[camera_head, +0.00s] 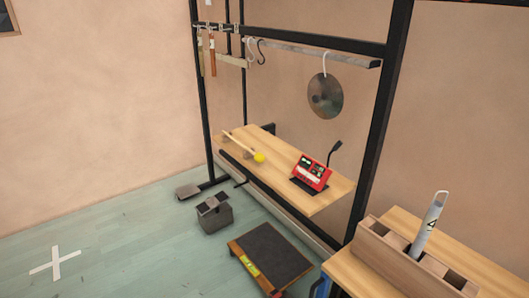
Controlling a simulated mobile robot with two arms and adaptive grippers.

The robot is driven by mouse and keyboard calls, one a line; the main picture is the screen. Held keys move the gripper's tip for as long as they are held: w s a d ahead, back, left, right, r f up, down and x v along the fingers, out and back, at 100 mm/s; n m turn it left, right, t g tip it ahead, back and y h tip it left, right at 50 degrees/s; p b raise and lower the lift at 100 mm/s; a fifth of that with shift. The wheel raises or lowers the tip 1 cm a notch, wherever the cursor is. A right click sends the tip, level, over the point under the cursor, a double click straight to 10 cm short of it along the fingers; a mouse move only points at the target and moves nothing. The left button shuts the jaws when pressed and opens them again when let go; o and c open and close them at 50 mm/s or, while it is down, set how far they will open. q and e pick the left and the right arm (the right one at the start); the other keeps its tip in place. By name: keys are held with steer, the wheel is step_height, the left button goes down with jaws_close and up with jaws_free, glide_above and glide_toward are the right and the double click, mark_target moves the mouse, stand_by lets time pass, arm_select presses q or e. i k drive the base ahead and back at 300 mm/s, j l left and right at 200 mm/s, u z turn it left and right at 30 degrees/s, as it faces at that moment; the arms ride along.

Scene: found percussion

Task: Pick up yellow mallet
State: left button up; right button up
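The yellow mallet (259,157) lies on the wooden shelf (270,182) of a black metal frame. It has a round yellow head at the front right and a thin light stick running back to the left. It seems to rest on small dark wooden supports. Neither of my grippers is in view, and nothing touches the mallet.
A red device (312,172) stands right of the mallet. A metal disc (325,96) and hooks hang from a bar (310,53) above. A dark platform (270,256) and grey box (214,214) sit on the floor. A table (346,272) with a wooden rack (400,262) stands front right.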

mark_target(259, 157)
steer(key=i+j+z, duration=0.3)
steer(key=z, duration=0.15)
steer(key=i+j+z, duration=0.3)
steer(key=z, duration=0.15)
